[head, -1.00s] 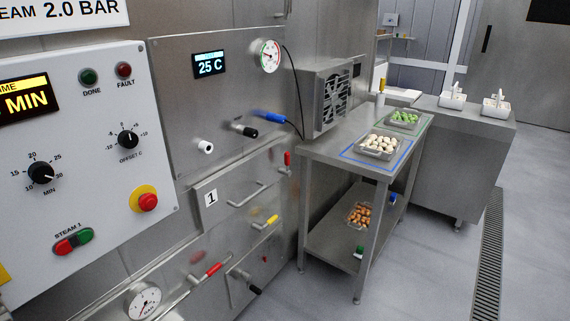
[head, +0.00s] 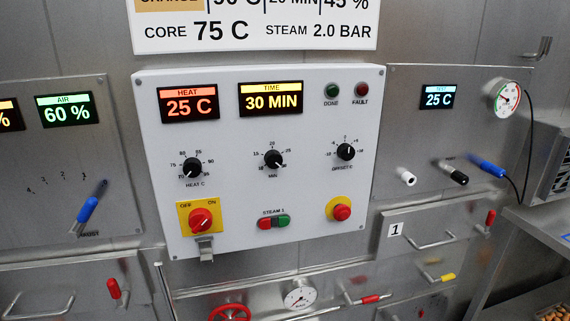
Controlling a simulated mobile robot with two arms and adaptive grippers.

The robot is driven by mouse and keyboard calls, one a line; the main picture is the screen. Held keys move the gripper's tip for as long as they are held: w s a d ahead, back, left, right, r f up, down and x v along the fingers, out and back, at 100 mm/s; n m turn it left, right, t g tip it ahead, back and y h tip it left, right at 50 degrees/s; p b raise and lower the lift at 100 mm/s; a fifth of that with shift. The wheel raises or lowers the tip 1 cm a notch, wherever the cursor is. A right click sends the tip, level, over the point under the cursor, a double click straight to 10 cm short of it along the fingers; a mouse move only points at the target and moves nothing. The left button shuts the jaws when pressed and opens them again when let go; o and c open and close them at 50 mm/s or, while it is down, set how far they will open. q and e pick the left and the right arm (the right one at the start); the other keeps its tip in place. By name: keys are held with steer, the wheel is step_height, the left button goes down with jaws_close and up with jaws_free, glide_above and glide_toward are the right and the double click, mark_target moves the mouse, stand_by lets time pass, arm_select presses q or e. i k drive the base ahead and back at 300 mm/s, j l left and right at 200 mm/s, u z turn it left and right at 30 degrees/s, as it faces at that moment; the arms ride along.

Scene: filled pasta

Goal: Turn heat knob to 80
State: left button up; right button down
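The black heat knob (head: 192,168), labelled HEAT C, sits at the left of the white control panel (head: 240,230) in the head view. Its scale has marks around it, with 80 at the upper left of the knob. The small pointer is too fine to read surely. The red heat display (head: 189,103) above it reads 25 C. Neither of my grippers is in view.
To the right are the time knob (head: 273,159), under a display (head: 271,98) reading 30 MIN, and the offset knob (head: 345,152). Below are a red switch on a yellow plate (head: 201,220) and a red stop button (head: 342,212). Nothing blocks the panel front.

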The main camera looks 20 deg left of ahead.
mark_target(191, 166)
steer(key=i+j+u, duration=0.1)
steer(key=u, duration=1.2)
